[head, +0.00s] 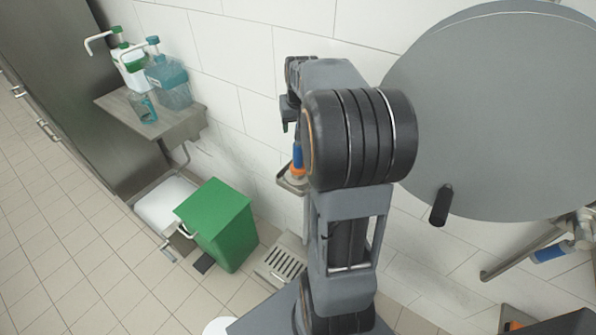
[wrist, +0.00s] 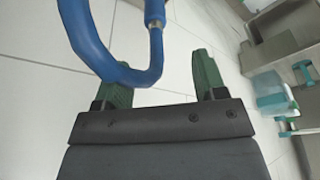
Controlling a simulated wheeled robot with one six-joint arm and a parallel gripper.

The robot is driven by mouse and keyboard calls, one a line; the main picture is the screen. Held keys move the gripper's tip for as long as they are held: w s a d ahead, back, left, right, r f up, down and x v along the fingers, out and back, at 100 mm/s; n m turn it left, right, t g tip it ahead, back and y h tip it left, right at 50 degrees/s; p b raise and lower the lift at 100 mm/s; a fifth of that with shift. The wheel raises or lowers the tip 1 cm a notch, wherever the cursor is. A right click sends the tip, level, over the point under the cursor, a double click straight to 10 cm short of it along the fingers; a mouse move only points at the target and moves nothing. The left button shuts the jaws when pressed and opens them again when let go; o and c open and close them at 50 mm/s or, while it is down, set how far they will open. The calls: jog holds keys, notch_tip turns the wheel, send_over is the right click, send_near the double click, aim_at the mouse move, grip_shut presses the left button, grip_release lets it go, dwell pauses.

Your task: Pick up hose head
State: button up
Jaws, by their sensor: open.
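In the head view a blue and orange piece (head: 298,160), which looks like the hose head, shows just left of my arm's dark joint. My arm hides part of it. The hose loop crosses in front of the left finger.
A small wall tray (head: 291,183) sits below the blue and orange piece. A large grey disc (head: 490,110) fills the right. A shelf (head: 135,120) with bottles is on the left wall, above a green bin (head: 222,222). The tiled floor (head: 60,215) at left is clear.

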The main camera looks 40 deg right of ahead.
aim_at(298, 144)
jog(key=x, duration=0.5)
jog(key=d+x, duration=0.1)
jog(key=x, duration=0.2)
jog(key=shift+p+x, duration=0.3)
jog(key=shift+x, duration=2.65)
jog(key=shift+s+a, duration=0.1)
jog(key=c, duration=0.9)
jog(key=shift+c, duration=0.6)
jog(key=shift+r, duration=0.15)
